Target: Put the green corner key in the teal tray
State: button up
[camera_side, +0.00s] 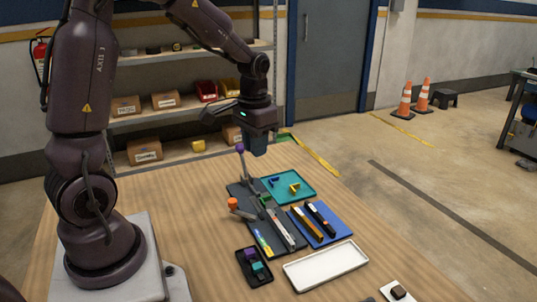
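The teal tray (305,199) lies on the table right of the dark board. A small blue piece (274,181) and a yellow piece (294,188) lie in it. A small green piece (265,201) shows on the dark board, near the tray's left edge; it may be the green corner key, but it is too small to be sure of its shape. My gripper (257,149) points down above the far part of the table, behind the tray and apart from it. Its fingertips are dark and small, so whether it is open or holds anything cannot be told.
The dark board (246,194) carries a purple-knobbed lever (240,148) and an orange knob (233,202). A blue mat (333,236) with bars, a black tray (261,281) and a white tray (326,268) lie nearer.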

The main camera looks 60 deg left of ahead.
send_over(269, 196)
jog(key=s+d, duration=0.2)
jog(key=s, duration=0.1)
notch_tip(269, 196, down, 8)
jog(key=f, duration=0.1)
jog(key=w+a+m, duration=0.2)
jog(key=w+m, duration=0.1)
notch_tip(269, 196, down, 12)
jog(key=shift+a+f, duration=0.1)
jog(key=shift+f, duration=0.15)
grip_shut()
jog(key=shift+r, duration=0.1)
jog(key=shift+r, duration=1.95)
